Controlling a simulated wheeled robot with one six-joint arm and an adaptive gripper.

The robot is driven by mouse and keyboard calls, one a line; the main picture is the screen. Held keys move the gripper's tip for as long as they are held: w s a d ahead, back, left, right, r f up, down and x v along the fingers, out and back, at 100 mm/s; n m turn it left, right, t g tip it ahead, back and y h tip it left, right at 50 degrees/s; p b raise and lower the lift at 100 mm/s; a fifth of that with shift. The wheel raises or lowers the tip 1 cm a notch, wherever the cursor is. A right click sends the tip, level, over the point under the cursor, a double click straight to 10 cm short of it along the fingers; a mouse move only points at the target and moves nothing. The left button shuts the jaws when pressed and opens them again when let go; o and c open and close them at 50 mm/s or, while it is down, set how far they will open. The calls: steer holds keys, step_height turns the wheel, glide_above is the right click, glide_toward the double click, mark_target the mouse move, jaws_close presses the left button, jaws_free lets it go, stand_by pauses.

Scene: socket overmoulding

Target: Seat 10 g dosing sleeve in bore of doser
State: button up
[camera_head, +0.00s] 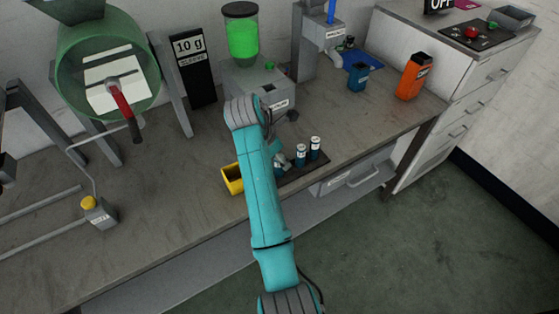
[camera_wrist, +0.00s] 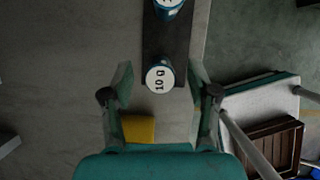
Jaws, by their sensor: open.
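The 10 g dosing sleeve (camera_wrist: 160,78) is a dark blue cylinder with a white top marked "10 g", upright on a dark rack (camera_wrist: 180,40). My gripper (camera_wrist: 161,88) is open, with one finger on each side of this sleeve in the wrist view; I see no contact and cannot tell the height gap. Another blue sleeve (camera_wrist: 168,7) stands farther along the rack. In the head view, my arm partly hides the gripper, and two white-topped sleeves (camera_head: 300,156) show beside it. The doser (camera_head: 246,74) is a grey box with a green-filled hopper and a dark bore (camera_head: 268,87) in its top.
A yellow bin (camera_head: 232,180) stands left of the rack. A black "10 g" sign (camera_head: 195,68) is behind. A blue cup (camera_head: 357,76) and an orange container (camera_head: 412,76) stand at right. A green drum (camera_head: 107,75) is at left.

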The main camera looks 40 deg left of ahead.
steer(key=shift+w+f, duration=0.1)
steer(key=shift+f, duration=0.2)
jaws_close()
